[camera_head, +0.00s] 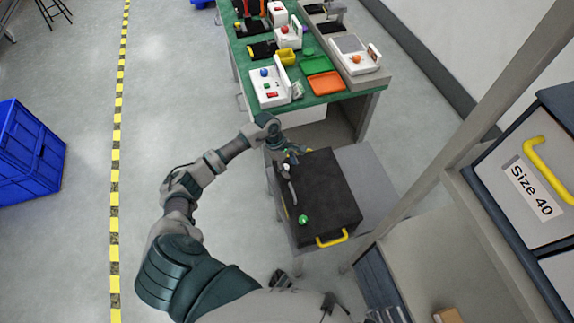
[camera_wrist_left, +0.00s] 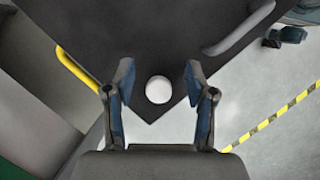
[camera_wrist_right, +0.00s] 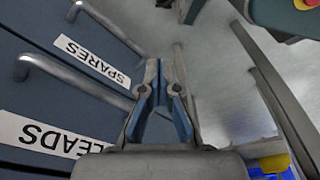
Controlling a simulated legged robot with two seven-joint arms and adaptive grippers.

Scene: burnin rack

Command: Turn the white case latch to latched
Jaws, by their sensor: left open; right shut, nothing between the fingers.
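A black case (camera_head: 325,190) lies flat on a grey stand. The white case latch (camera_wrist_left: 158,90) shows from above as a round white knob near a corner of the case. My left gripper (camera_head: 288,160) is over the far left part of the case. In the left wrist view my left gripper (camera_wrist_left: 159,75) is open, with one finger on each side of the white knob. I cannot tell whether the fingers touch it or which way the latch is turned. My right gripper (camera_wrist_right: 165,75) is shut and empty beside drawers.
The case has a green knob (camera_head: 303,219), a yellow handle (camera_head: 332,239) and a grey handle (camera_wrist_left: 240,28). A green-topped bench (camera_head: 308,98) with several devices stands beyond. Labelled drawers (camera_wrist_right: 75,85) are close to my right gripper. Floor at left is clear up to blue crates (camera_head: 25,150).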

